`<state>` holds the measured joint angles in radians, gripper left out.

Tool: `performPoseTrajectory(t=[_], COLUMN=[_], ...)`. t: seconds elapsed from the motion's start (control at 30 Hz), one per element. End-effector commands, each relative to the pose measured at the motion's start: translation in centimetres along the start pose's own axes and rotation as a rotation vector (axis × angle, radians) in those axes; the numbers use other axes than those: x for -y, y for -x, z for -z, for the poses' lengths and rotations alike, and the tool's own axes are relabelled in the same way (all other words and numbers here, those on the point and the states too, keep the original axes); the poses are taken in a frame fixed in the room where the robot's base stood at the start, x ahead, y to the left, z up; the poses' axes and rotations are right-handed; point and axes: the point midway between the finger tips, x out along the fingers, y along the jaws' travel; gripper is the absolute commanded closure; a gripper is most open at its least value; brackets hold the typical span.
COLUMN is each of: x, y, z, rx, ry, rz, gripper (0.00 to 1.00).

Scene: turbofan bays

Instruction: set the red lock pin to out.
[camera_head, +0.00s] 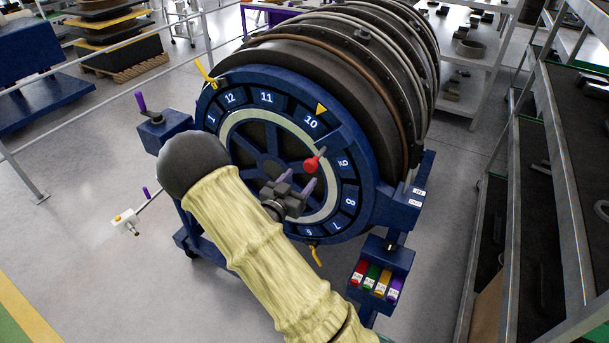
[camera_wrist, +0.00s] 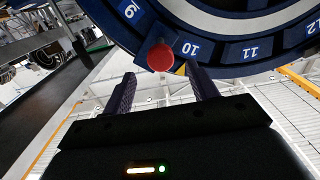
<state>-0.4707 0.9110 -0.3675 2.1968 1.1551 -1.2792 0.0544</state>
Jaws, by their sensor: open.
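The red lock pin (camera_head: 311,164) is a round red knob on the face of the blue numbered ring (camera_head: 330,227), near the numbers 9 and 10. In the wrist view the red knob (camera_wrist: 161,57) shows just beyond and between the two fingertips. My gripper (camera_head: 296,186) is in front of the ring, just below and left of the knob in the head view. In the wrist view my gripper (camera_wrist: 163,78) has its purple-grey fingers apart with nothing between them. The fingers look apart from the knob. The pin's shaft is mostly hidden behind the knob.
A yellow pointer (camera_head: 321,109) sits on the ring near 10. A holder with coloured tags (camera_head: 378,279) stands below right. A purple-handled lever (camera_head: 141,103) is at the upper left of the ring. Shelving (camera_head: 560,150) lines the right side. Open floor (camera_head: 75,190) lies to the left.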

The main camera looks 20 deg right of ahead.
Motion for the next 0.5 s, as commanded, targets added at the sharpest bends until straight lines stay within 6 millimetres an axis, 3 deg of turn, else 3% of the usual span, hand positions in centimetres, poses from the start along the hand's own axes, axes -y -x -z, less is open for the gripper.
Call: performPoseTrajectory(t=[0.3, 0.5], x=[0.3, 0.3], y=[6.7, 9.1], z=[-0.3, -0.1], rx=[0.001, 0.000], ry=[-0.001, -0.001], rz=[0.012, 0.010], gripper=[0.42, 0.42])
